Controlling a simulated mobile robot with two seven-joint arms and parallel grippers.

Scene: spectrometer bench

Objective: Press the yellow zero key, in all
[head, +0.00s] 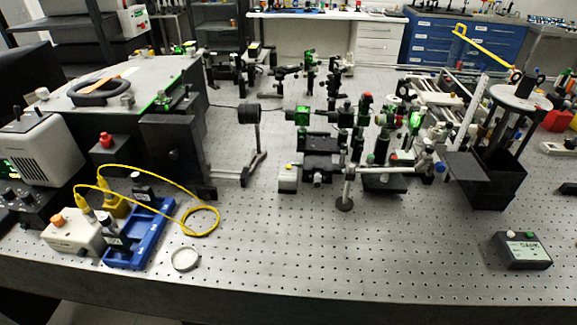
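A small off-white box (288,180) stands on the bench left of the black optics stage, with a small yellow spot (289,166) on its top that looks like a key. It is too small to read any marking. A dark box (522,251) with a light label sits near the front right, with a whitish button (510,234) and a greenish one (531,234) on top. A white box (72,233) with an orange knob (57,220) is at the front left. Neither of my grippers is in view.
The perforated metal bench (350,255) is clear across its front middle. A blue tray (141,234) with small items, a looped yellow cable (203,221) and a round dish (185,259) lie at the left. Tall optics mounts (380,145) and a black stand (492,180) crowd the centre and right.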

